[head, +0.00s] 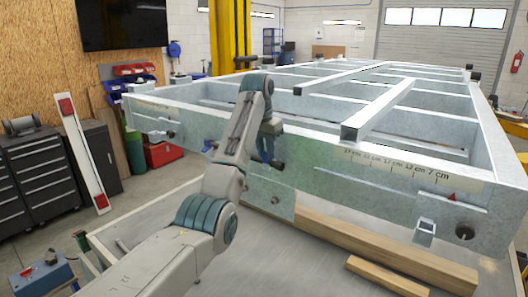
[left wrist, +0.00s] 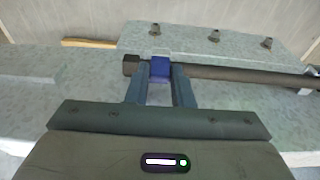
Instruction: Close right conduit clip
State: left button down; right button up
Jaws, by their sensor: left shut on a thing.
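A small blue clip (left wrist: 160,67) sits around the left end of a dark conduit (left wrist: 245,73) in the left wrist view. My left gripper (left wrist: 160,78) has one finger on each side of the clip and is shut on it. In the head view the left gripper (head: 271,160) points down at the front face of the trailer frame (head: 315,165), and its fingertips are small and dark there. Another blue piece (head: 208,146) shows on the frame to the left of my arm. Whether the clip is fully closed cannot be told. The right gripper is out of view.
A metal plate with several bolts (left wrist: 213,36) lies just beyond the conduit. Wooden beams (head: 385,258) lie below the frame. A loose square tube (head: 378,110) rests across its top. A blue toolbox (head: 45,279) stands at lower left.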

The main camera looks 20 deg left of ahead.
pick_arm(q)
jog(key=shift+w+f+g, duration=0.15)
jog(key=shift+f+g, duration=0.05)
jog(key=shift+g, duration=0.2)
dwell(0.3)
jog(key=c, duration=1.3)
grip_release()
jog(key=shift+w+d, duration=0.1)
jog(key=shift+o, duration=0.2)
jog(key=shift+r, duration=0.1)
notch_tip(320, 180, up, 10)
jog(key=s, duration=0.1)
jog(key=shift+a+r, duration=0.25)
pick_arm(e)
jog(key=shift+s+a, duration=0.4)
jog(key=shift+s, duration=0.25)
pick_arm(q)
jog(key=shift+s, duration=0.1)
